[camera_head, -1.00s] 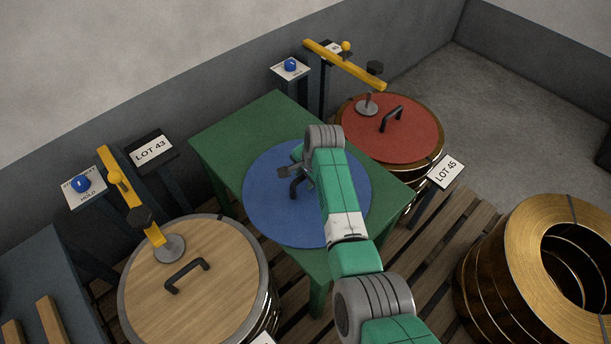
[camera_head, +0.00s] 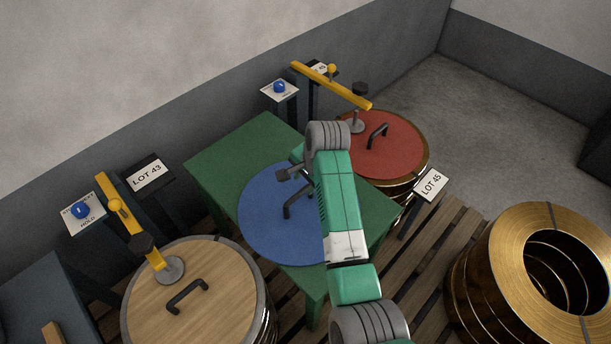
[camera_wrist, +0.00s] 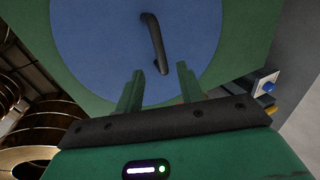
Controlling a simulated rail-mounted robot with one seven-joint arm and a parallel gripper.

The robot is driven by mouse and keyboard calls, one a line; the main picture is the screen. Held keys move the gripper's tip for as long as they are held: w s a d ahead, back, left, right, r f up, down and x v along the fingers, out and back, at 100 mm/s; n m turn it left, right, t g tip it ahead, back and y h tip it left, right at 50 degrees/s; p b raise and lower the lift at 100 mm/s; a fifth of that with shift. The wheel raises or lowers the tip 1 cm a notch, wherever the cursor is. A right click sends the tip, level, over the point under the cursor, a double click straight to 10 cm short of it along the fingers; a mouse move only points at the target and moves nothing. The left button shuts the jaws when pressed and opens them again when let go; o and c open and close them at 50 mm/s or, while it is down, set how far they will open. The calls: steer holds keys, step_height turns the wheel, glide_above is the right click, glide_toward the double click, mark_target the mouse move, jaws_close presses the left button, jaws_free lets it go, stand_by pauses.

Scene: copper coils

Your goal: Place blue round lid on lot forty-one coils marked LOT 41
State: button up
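The blue round lid (camera_head: 265,222) lies flat on a green table, partly hidden behind my arm. Its black bar handle (camera_head: 297,201) stands up near the middle. My gripper (camera_wrist: 160,82) is open and empty, with its two fingers apart. In the wrist view the lid (camera_wrist: 100,40) fills the upper middle, and the handle (camera_wrist: 154,44) shows just beyond the fingertips, not between them. In the head view a bare copper coil stack (camera_head: 515,245) stands at the right. No LOT 41 label is readable.
A wooden lid (camera_head: 205,300) under a yellow clamp (camera_head: 130,218) covers a coil stack at lower left, near the LOT 43 sign (camera_head: 150,173). A red lid (camera_head: 390,150) under another yellow clamp (camera_head: 335,85) is at the back, near the LOT 45 sign (camera_head: 431,185). Green table (camera_head: 225,160) stands between.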

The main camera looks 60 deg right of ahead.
stand_by(0.3)
steer(key=w+a+r+n+t+h, duration=0.2)
steer(key=w+a+r+n+t, duration=0.25)
steer(key=a+r, duration=0.4)
steer(key=w+a+r+n+t+h, duration=0.1)
steer(key=w+a+r+n+t, duration=0.35)
steer(key=r, duration=0.75)
steer(key=w+a+r+n+t+h, duration=0.2)
steer(key=w+a+r+n, duration=0.1)
steer(key=w+a+r, duration=0.55)
steer(key=s+a+r+n+t+y, duration=0.3)
steer(key=s+a+r, duration=0.5)
steer(key=a+r, duration=0.3)
steer(key=s+a+r+n+t+y, duration=0.3)
steer(key=s+a+r+n+t, duration=0.3)
steer(key=s+a+r, duration=0.3)
steer(key=a+r+t, duration=0.1)
steer(key=a+r, duration=0.2)
steer(key=a, duration=0.2)
steer(key=shift+a+r+n+t, duration=0.15)
steer(key=shift+r+n+t, duration=0.15)
steer(key=shift+t, duration=0.1)
steer(key=shift+o, duration=0.4)
